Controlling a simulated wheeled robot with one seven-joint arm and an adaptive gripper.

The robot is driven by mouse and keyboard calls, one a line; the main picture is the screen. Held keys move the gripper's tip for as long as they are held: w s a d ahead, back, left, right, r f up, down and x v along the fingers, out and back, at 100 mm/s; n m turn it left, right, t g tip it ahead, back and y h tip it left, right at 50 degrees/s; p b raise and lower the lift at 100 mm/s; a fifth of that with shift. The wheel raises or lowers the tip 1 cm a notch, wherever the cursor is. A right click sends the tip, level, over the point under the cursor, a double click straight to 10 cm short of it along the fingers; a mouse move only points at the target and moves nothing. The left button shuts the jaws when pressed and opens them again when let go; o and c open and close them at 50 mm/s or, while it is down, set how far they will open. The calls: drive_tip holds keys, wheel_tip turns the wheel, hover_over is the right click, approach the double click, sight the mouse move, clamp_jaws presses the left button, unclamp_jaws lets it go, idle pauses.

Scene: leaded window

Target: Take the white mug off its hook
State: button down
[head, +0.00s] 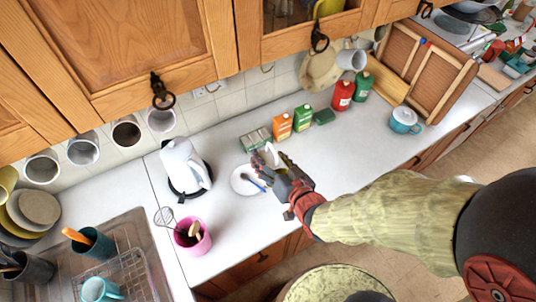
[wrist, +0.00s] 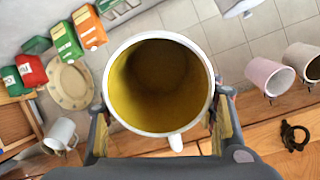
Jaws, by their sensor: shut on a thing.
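A white mug (wrist: 160,88) with a yellow inside fills the middle of the wrist view, its open mouth toward the camera and its handle at the lower edge. My gripper (wrist: 160,108) is shut on it, one finger on each side. In the head view my gripper (head: 283,178) is over the counter, with the partly hidden white mug (head: 270,155) at its far side. The mug is clear of the hooks under the cabinet. An empty hook (head: 267,68) shows there.
Several other mugs (head: 83,150) hang under the cabinet on the left, and another light mug (head: 351,61) hangs to the right. A white kettle (head: 185,166), a plate (head: 246,180), a pink holder (head: 192,237) and boxes (head: 282,126) stand around the gripper.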

drive_tip(key=shift+s+d+f+b, duration=0.15)
drive_tip(key=shift+s+d+f, duration=0.25)
drive_tip(key=shift+s, duration=0.3)
drive_tip(key=shift+s+d+f+b, duration=0.1)
drive_tip(key=shift+s+d+f, duration=0.1)
drive_tip(key=shift+s+d, duration=0.4)
drive_tip(key=shift+s+d+f+b, duration=0.15)
drive_tip(key=shift+s+d+f, duration=0.2)
drive_tip(key=shift+s, duration=0.45)
drive_tip(key=shift+s+d+f+p, duration=0.2)
drive_tip(key=shift+s+d+p, duration=0.15)
drive_tip(key=shift+s, duration=0.2)
drive_tip(key=shift+s+d+f+p, duration=0.2)
drive_tip(key=shift+s+d, duration=0.1)
drive_tip(key=shift+s, duration=0.25)
drive_tip(key=shift+s, duration=0.1)
